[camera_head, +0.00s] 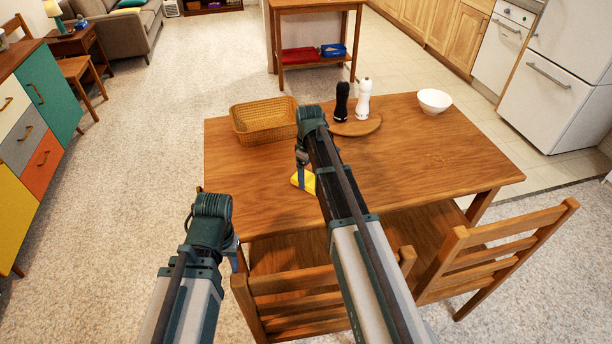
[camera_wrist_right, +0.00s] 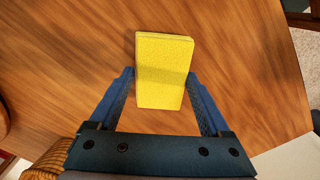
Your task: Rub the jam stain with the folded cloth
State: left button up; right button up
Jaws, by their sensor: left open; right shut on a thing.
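A yellow folded cloth (camera_head: 308,182) is at the left front part of the wooden table, partly hidden by my right arm in the head view. In the right wrist view the cloth (camera_wrist_right: 164,70) is a flat yellow block between the blue fingers. My right gripper (camera_head: 301,176) is shut on it, low over the tabletop. I cannot tell whether the cloth touches the wood. A faint orange-brown mark (camera_head: 437,160) shows on the right part of the table; I cannot tell for sure that it is the jam stain. My left gripper (camera_head: 236,254) is open and empty by the table's front left corner.
The wooden table (camera_head: 400,185) carries a wicker basket (camera_head: 265,122), a round board (camera_head: 356,128) with a black mill (camera_head: 342,100) and a white mill (camera_head: 363,98), and a white bowl (camera_head: 434,101). Chairs (camera_head: 480,258) stand along the front edge. The table's right front is clear.

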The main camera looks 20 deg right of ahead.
jog(key=shift+d, duration=0.1)
jog(key=shift+r+p, duration=0.45)
jog(key=shift+p, duration=0.1)
notch_tip(320, 180, up, 5)
jog(key=p, duration=0.5)
jog(key=shift+r+p, duration=1.5)
jog(key=shift+r, duration=0.05)
